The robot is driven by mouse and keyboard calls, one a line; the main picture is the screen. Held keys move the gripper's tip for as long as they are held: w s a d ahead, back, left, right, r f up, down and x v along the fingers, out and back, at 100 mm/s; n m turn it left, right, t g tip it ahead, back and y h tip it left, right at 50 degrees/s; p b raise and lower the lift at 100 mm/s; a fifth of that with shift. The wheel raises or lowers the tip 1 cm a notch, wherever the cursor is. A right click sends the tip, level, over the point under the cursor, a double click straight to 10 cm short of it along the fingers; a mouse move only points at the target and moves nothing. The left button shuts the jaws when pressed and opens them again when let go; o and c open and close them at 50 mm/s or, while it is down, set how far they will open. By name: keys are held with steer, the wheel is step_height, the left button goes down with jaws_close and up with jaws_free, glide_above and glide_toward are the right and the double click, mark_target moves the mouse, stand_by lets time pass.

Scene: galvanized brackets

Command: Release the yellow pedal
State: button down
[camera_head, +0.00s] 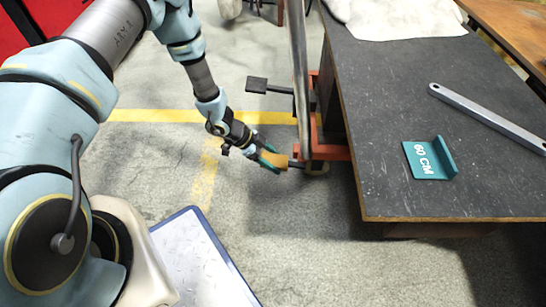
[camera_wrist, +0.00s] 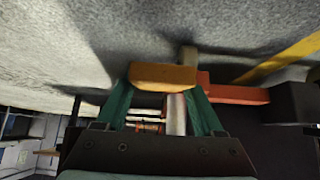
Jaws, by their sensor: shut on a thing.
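The yellow pedal (camera_head: 274,160) shows low beside the orange-red cart frame (camera_head: 332,152), near the floor. In the wrist view the pedal (camera_wrist: 163,76) lies across the ends of my gripper's two green fingers (camera_wrist: 160,100). My gripper (camera_head: 268,158) reaches down to the pedal from the upper left in the head view, and it is shut on it. Part of the pedal is hidden by the fingers. A metal rod (camera_wrist: 176,112) shows between the fingers in the wrist view.
An upright metal post (camera_head: 299,70) and a black pedal (camera_head: 257,85) are close to my arm. Open floor lies below.

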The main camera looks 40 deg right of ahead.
jaws_free()
stand_by(0.3)
steer(key=p+v, duration=0.3)
steer(key=v, duration=0.8)
steer(key=shift+p, duration=0.4)
steer(key=shift+d, duration=0.1)
